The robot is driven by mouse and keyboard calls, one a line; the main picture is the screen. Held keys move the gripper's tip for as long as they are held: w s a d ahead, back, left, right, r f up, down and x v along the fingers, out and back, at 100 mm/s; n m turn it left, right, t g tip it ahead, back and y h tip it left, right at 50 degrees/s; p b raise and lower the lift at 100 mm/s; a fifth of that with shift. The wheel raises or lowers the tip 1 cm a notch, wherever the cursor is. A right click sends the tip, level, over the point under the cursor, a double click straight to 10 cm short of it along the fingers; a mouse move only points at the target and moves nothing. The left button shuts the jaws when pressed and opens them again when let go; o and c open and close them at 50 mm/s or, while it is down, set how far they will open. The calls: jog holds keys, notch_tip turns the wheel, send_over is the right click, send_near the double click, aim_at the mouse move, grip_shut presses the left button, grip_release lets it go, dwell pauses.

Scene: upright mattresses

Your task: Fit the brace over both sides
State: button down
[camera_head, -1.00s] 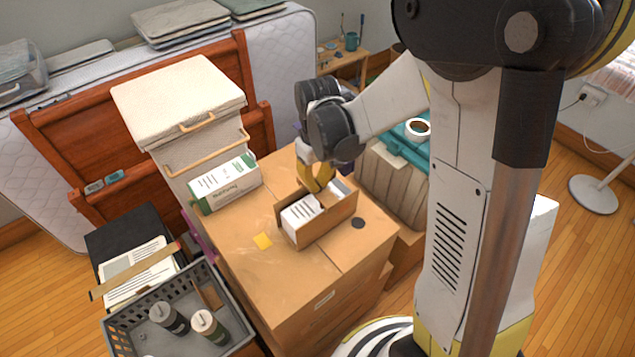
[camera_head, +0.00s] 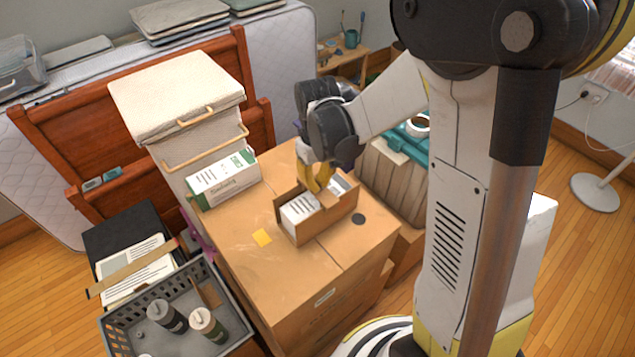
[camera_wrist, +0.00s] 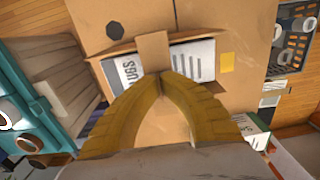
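An open cardboard tray (camera_head: 326,226) stands on the large cardboard box and holds white printed packs (camera_head: 299,211). The brace, a tan cardboard strip (camera_wrist: 152,50), lies across the middle of the tray in the wrist view, over the packs and reaching the wall farther from my fingers. My gripper (camera_wrist: 165,76) has its yellow fingertips drawn together at the strip's near end. In the head view my gripper (camera_head: 317,188) is right above the tray's middle. The fingers hide the strip's near end, so I cannot tell whether it sits over the nearer wall.
A white and green carton (camera_head: 224,180) stands at the left of the large box's top (camera_head: 285,270). A yellow note (camera_head: 262,238) and a black disc (camera_head: 358,219) lie beside the tray. A grey crate (camera_head: 180,322) with bottles is at lower left. A ribbed case (camera_head: 388,180) stands behind right.

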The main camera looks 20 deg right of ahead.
jog(key=shift+f, duration=0.25)
jog(key=c, duration=1.5)
grip_release()
jog(key=shift+c, duration=0.2)
jog(key=shift+r, duration=0.15)
notch_tip(320, 180, up, 12)
jog(key=s+f+m+t+b, duration=0.3)
jog(key=s+f+t+b, duration=0.4)
jog(key=s+b, duration=0.5)
jog(key=shift+s+f+m+b, duration=0.3)
jog(key=shift+s+f+b, duration=0.15)
jog(key=shift+f, duration=0.35)
